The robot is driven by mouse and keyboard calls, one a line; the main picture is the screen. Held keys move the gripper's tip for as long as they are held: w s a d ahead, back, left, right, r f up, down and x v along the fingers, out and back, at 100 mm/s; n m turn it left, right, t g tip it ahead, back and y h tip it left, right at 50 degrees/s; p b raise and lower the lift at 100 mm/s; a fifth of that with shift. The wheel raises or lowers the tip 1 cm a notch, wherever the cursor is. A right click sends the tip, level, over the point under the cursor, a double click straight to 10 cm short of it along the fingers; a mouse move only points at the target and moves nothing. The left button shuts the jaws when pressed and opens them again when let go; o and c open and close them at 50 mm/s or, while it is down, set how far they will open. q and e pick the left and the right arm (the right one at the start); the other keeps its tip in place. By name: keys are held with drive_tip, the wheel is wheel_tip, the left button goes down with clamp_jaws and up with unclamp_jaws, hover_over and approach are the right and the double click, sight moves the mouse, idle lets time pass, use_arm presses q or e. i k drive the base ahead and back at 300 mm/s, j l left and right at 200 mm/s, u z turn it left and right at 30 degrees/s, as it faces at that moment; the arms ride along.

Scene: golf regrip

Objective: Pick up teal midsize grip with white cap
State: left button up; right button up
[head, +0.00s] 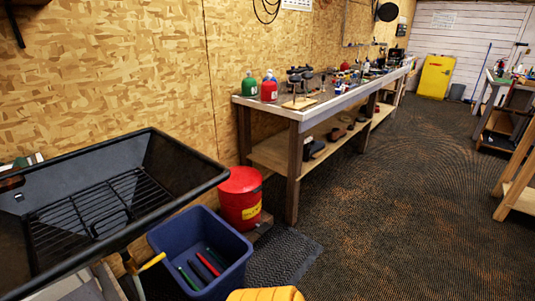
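Several slim grips lie in a blue bin (236,272) on the floor at the lower left. A green-teal grip (187,277) lies at the left of the bin, with a red grip (207,264) and a blue-looking one beside it. Another dark green grip (216,257) lies to the right. They are small, and I cannot make out a white cap on any of them or tell which is midsize.
A black tub with a wire rack (90,205) stands left of the bin. A red can (240,197) stands behind it. A long workbench (300,118) with bottles and tools runs along the wall. The dark floor (400,230) at right is open.

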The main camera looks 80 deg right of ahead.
sight(224, 265)
drive_tip(key=z, duration=0.45)
drive_tip(key=i+l+z, duration=0.1)
drive_tip(key=z, duration=0.75)
drive_tip(key=i+z, duration=0.1)
drive_tip(key=z, duration=0.75)
drive_tip(key=i+l, duration=0.05)
